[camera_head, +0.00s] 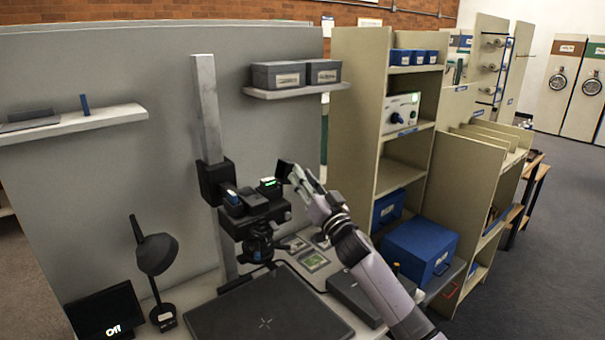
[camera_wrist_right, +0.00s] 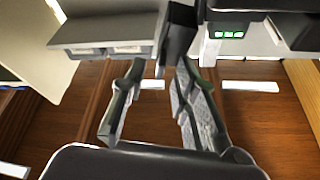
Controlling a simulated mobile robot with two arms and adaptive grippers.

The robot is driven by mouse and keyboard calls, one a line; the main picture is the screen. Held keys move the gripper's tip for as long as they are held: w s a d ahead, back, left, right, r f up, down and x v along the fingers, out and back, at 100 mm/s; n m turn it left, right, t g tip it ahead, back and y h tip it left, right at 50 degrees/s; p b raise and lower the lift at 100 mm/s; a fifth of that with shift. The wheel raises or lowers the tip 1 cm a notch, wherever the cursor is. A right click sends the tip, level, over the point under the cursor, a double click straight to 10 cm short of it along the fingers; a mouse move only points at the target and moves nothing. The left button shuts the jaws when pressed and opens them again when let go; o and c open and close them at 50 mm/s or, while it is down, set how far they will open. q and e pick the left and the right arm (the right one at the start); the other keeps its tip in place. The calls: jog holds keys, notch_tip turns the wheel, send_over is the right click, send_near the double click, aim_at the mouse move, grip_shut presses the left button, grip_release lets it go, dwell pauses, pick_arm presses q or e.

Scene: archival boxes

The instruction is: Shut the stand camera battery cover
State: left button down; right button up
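The stand camera (camera_head: 243,207) is a black body on the upright column (camera_head: 205,100) above the copy stand's dark base board (camera_head: 265,312). A small green display (camera_head: 268,183) glows on its right side; green lights also show at the top of the wrist view (camera_wrist_right: 228,30). A small dark flap (camera_head: 284,170), perhaps the battery cover, stands up beside the display. My right gripper (camera_head: 298,178) is at the camera's right side, close to this flap. In the wrist view its fingers (camera_wrist_right: 160,68) are apart, with a dark upright piece near one fingertip; contact is unclear. My left gripper is out of view.
A desk lamp (camera_head: 155,255) and a small screen reading "OFF" (camera_head: 105,312) stand at the left. Grey boxes (camera_head: 295,75) sit on a wall shelf above. Shelving (camera_head: 355,110) and a blue box (camera_head: 420,248) stand to the right.

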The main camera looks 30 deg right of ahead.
jog(key=shift+w+r, duration=0.2)
jog(key=shift+w, duration=0.25)
jog(key=shift+c, duration=0.6)
grip_shut()
